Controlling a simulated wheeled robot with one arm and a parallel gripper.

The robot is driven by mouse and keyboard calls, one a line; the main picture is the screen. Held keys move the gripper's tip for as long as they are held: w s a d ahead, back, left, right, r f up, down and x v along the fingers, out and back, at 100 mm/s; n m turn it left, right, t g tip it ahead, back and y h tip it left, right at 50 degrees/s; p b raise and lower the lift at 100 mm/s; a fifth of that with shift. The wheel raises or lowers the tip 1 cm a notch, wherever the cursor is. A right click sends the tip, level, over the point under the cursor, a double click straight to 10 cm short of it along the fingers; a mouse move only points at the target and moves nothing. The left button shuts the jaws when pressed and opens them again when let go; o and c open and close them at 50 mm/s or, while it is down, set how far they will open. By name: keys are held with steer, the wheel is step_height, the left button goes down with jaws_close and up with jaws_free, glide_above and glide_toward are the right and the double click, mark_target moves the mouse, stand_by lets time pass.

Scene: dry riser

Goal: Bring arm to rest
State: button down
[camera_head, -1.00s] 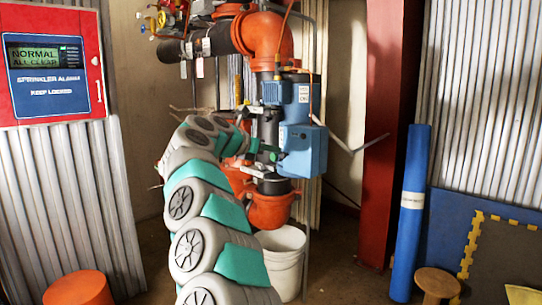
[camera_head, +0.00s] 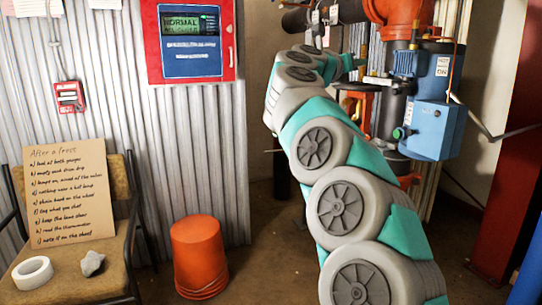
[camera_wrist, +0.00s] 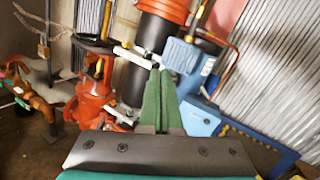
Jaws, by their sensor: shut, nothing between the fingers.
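My arm (camera_head: 342,207) rises from the bottom of the head view in a grey and teal curve. It bends up and over at the top, in front of the riser pipework. My gripper (camera_wrist: 161,85) shows in the wrist view with its two green fingers together and nothing between them. It points toward a dark vertical pipe and a blue box (camera_wrist: 187,58). I cannot tell from the wrist view whether the fingertips touch anything. In the head view the gripper is mostly hidden behind the bent arm.
The blue valve box (camera_head: 430,120) and orange pipe fitting (camera_head: 398,12) stand close right of my arm. An orange upturned bucket (camera_head: 199,257) is on the floor left. A chair (camera_head: 70,285) holds a cardboard list (camera_head: 72,190), white tape roll and grey lump. Floor between bucket and arm is clear.

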steer(key=s+a+r+n+t+y, duration=0.1)
steer(key=a+r+n+t+y, duration=0.35)
steer(key=a+n+y, duration=0.4)
steer(key=s+a+r+n+t+y, duration=0.1)
steer(key=a+r+n+t+y, duration=0.35)
steer(key=a+n, duration=0.55)
steer(key=s+a+f+n+g+y, duration=0.4)
steer(key=s+a+f+n+y, duration=0.1)
steer(key=f+n, duration=0.35)
steer(key=s+a+f+n+g+y, duration=0.35)
steer(key=a+f+n, duration=0.25)
steer(key=f+n, duration=0.25)
steer(key=s+d+f+n+g+h, duration=0.1)
steer(key=s+d+f+n+g, duration=0.25)
steer(key=s+f, duration=0.65)
steer(key=s+d+f+n+g+h, duration=0.2)
steer(key=s+f+g, duration=0.3)
steer(key=f, duration=0.9)
steer(key=s+d+f+g+h, duration=0.1)
steer(key=s+d+f+g, duration=0.1)
steer(key=s+d+f, duration=0.3)
steer(key=s+d+f+n+g+h, duration=0.1)
steer(key=s+d+f, duration=0.4)
steer(key=s, duration=0.8)
steer(key=s+d+f+g+h+p, duration=0.1)
steer(key=s+d+f+g, duration=0.3)
steer(key=s, duration=0.5)
steer(key=shift+s+d+f+n+g+h, duration=0.35)
steer(key=shift+d+f+h, duration=0.2)
steer(key=shift+f+h, duration=0.35)
